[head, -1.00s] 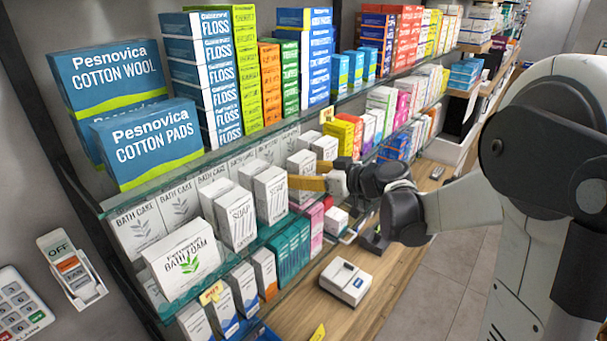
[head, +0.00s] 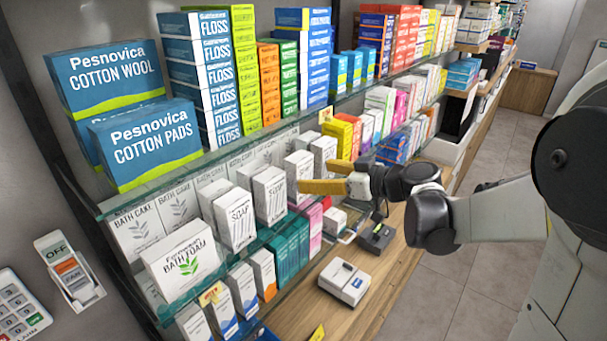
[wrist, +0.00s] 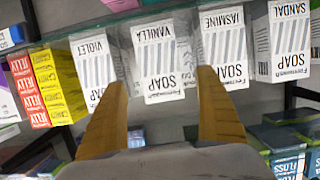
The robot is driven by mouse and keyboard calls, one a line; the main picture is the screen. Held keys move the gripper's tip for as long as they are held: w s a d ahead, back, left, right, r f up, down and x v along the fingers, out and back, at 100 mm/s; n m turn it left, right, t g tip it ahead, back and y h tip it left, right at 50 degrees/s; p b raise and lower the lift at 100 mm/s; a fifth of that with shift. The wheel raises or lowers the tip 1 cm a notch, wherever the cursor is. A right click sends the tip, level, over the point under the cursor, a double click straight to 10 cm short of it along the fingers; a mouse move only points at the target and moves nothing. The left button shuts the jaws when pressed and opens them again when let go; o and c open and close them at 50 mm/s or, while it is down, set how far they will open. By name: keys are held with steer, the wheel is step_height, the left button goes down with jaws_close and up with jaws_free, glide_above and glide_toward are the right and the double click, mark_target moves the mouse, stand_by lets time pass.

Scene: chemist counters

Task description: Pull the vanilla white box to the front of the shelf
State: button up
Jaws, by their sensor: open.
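The vanilla soap box (wrist: 160,62) is white with grey stripes and stands on the glass shelf, between the violet box (wrist: 95,70) and the jasmine box (wrist: 223,50). The wrist view is upside down. In the head view the vanilla box (head: 298,164) is partly behind its neighbours, and its label cannot be read. My gripper (wrist: 165,90) is open and empty, its two yellow fingers apart, with the vanilla box framed between them in the wrist view. In the head view my gripper (head: 300,187) is at the shelf front; contact cannot be told.
The sandal box (wrist: 288,40) stands beside the jasmine box. Yellow boxes (wrist: 58,85) stand past the violet one. The glass shelf above (head: 240,142) holds floss and cotton boxes. A white device (head: 346,281) and a dark device (head: 377,238) sit on the wooden counter below.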

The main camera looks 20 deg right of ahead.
steer(key=v, duration=0.6)
stand_by(0.3)
steer(key=s+a+f+m+g+h+b, duration=0.1)
steer(key=s+f+m+h+b, duration=0.1)
steer(key=s+f+b, duration=0.5)
steer(key=s+a+f+m+g+h+b, duration=0.2)
steer(key=s+f+b, duration=0.4)
steer(key=f+b, duration=0.8)
steer(key=s+a+f+m+g+h+b, duration=0.1)
steer(key=s+f+b, duration=0.6)
steer(key=f, duration=1.1)
steer(key=a+m+h+b, duration=0.1)
steer(key=m+h+b, duration=0.1)
steer(key=h+b, duration=0.1)
steer(key=shift+s+a+f+g+h+b, duration=0.25)
steer(key=shift+s+f+g+h+b, duration=0.05)
steer(key=shift+s+b, duration=0.15)
steer(key=shift+w, duration=0.1)
